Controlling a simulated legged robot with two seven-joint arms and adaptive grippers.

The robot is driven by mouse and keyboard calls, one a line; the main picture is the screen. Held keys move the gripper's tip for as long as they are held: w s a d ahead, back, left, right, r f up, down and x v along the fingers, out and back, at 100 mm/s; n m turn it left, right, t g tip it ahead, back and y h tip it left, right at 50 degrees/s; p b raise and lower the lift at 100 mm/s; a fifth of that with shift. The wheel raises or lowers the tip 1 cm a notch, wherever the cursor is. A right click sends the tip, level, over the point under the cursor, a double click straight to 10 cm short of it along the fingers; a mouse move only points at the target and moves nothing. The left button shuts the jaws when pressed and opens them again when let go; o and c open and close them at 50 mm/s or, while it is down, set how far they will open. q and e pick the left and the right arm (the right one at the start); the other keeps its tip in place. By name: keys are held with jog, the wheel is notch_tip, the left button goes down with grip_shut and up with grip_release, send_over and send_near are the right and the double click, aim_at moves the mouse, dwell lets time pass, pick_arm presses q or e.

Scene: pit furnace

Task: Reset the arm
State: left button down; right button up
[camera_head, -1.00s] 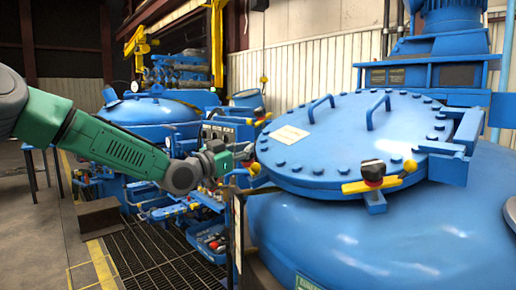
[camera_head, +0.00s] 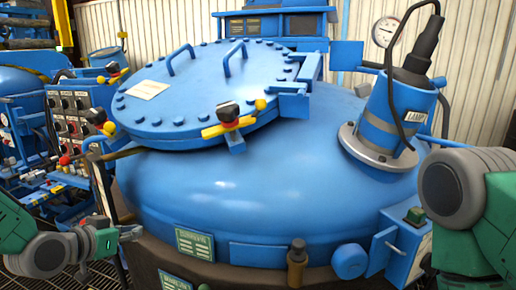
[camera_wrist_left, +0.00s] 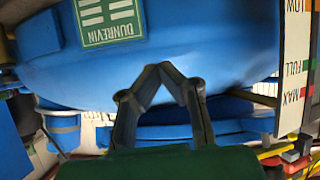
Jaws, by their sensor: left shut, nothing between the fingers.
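My left arm comes in from the lower left of the head view. Its gripper (camera_head: 130,233) is shut and empty, beside the lower left of the big blue vessel (camera_head: 230,195). In the left wrist view the dark fingers (camera_wrist_left: 160,78) show in front of the blue vessel wall, with nothing between them. My right arm, green and grey, shows at the right edge of the head view; its gripper is out of the frame.
The vessel's bolted lid (camera_head: 205,95) carries two handles and a yellow latch (camera_head: 228,125). A blue cylinder with a cable (camera_head: 395,118) and a gauge (camera_head: 385,32) stand at the right. A control panel (camera_head: 75,115) is at the left. A green label (camera_wrist_left: 108,18) shows in the wrist view.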

pick_arm(q)
jog(key=s+d+f+n+g+y+b, duration=0.1)
jog(key=s+d+f+g, duration=0.15)
jog(key=s+f, duration=0.7)
jog(key=s+d+f+n+g+y, duration=0.1)
jog(key=s+f+g, duration=0.3)
jog(key=s+f, duration=0.6)
jog(key=s+a+f+g+y, duration=0.1)
jog(key=s+f, duration=0.3)
jog(key=s, duration=0.4)
jog(key=s+f+g+y, duration=0.1)
jog(key=s+f+g, duration=0.3)
jog(key=s, duration=0.5)
jog(key=shift+s+a+n+y+b, duration=0.2)
jog(key=shift+a+n+y+b, duration=0.1)
jog(key=shift+a+n+b, duration=0.1)
pick_arm(e)
notch_tip(320, 180, down, 2)
jog(key=shift+d, duration=0.15)
pick_arm(q)
jog(key=shift+w+f, duration=0.1)
jog(key=shift+w, duration=0.05)
pick_arm(e)
jog(key=shift+c, duration=0.7)
